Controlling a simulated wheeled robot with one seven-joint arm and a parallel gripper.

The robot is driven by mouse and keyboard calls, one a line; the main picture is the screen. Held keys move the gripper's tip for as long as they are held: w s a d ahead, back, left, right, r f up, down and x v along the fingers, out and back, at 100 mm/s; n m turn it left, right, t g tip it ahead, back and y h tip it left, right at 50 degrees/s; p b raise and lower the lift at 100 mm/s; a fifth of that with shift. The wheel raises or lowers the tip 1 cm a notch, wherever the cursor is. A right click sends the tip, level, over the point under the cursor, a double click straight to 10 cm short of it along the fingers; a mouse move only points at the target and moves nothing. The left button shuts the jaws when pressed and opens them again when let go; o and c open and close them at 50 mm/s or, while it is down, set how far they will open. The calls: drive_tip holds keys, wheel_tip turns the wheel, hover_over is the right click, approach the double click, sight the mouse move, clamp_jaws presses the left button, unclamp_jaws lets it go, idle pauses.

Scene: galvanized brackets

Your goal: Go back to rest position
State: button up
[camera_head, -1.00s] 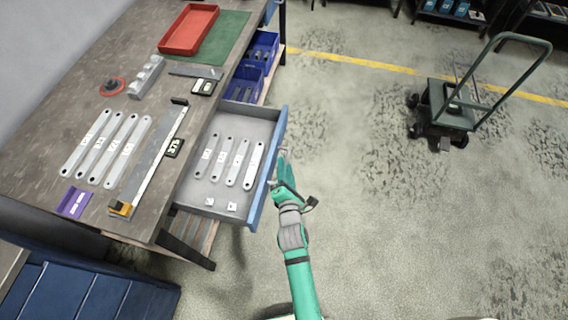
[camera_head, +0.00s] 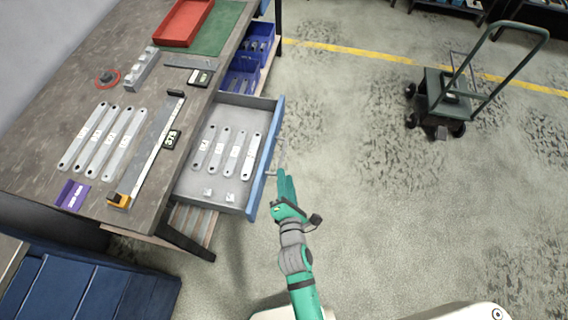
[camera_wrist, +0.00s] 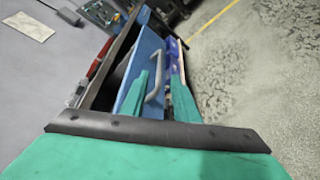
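My gripper (camera_head: 287,184) is beside the blue front of the open drawer (camera_head: 267,170), just off its grey handle (camera_head: 280,158). In the wrist view my gripper (camera_wrist: 160,97) has its two green fingers apart with nothing held. The drawer handle (camera_wrist: 155,77) shows beyond and between them; a gap to it appears but is hard to measure. The drawer holds several long galvanized brackets (camera_head: 232,152) and two small square pieces. My arm reaches forward and low, outside the drawer.
The workbench (camera_head: 45,130) at left carries several brackets (camera_head: 103,140), a long ruler-like tool (camera_head: 150,150), a purple piece (camera_head: 72,195) and a red tray (camera_head: 185,22). Blue bins (camera_head: 240,75) sit under it. A cart (camera_head: 445,100) stands right. The floor between is clear.

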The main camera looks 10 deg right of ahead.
drive_tip(key=s+a+r+m, duration=0.2)
drive_tip(key=s+a+m, duration=0.1)
drive_tip(key=s+m, duration=0.4)
drive_tip(key=s+a+r+m+y, duration=0.1)
drive_tip(key=s+a+r+m, duration=0.1)
drive_tip(key=s+m, duration=0.6)
drive_tip(key=s+a+r+m, duration=0.3)
drive_tip(key=s+m, duration=0.5)
drive_tip(key=s, duration=0.3)
drive_tip(key=shift+a+r+y, duration=0.3)
drive_tip(key=shift+a+r, duration=0.05)
drive_tip(key=shift+r, duration=0.35)
idle(4.7)
